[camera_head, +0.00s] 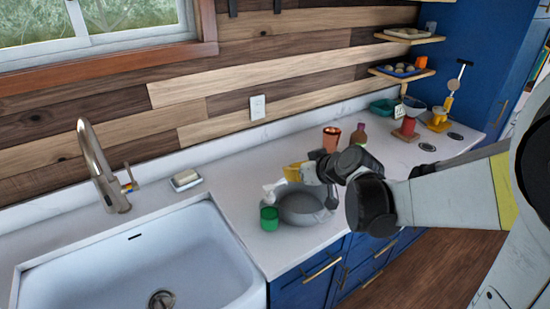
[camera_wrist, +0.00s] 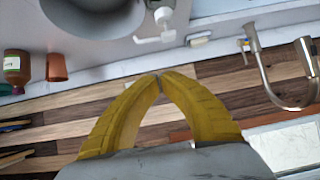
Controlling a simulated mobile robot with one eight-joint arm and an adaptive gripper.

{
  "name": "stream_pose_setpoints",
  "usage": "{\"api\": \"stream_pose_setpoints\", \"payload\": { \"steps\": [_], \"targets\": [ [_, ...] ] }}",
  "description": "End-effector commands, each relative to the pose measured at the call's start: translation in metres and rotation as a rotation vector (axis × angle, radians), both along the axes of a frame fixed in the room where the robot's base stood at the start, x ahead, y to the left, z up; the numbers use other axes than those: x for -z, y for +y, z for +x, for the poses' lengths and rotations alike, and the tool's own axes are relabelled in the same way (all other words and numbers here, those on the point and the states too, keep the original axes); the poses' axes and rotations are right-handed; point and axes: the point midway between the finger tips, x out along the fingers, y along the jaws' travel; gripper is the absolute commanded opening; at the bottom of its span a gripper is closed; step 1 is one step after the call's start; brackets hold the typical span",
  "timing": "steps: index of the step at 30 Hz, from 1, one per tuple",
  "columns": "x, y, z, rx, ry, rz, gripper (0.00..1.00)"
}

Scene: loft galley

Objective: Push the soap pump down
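The sink (camera_head: 140,266) and faucet (camera_head: 97,165) lie left, with a soap dish (camera_head: 186,184) behind. A copper cup (camera_head: 331,139) and a brown bottle (camera_head: 359,134) stand behind my arm.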

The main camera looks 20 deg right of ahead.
Motion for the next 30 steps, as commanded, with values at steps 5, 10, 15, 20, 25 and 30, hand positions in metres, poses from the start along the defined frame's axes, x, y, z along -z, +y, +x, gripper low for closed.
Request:
{"api": "stream_pose_setpoints", "payload": {
  "steps": [5,10,15,20,25,30],
  "targets": [
    [0.025,0.012,0.032,-0.003,-0.001,-0.001,0.00],
    [0.046,0.019,0.054,-0.002,0.000,-0.001,0.00],
    [0.067,0.021,0.057,-0.001,0.000,-0.001,0.00],
    [0.075,0.021,0.058,0.000,0.000,0.000,0.00],
    [0.075,0.021,0.058,0.000,0.000,0.000,0.00],
    [0.075,0.021,0.058,0.000,0.000,0.000,0.00]
  ]
}}
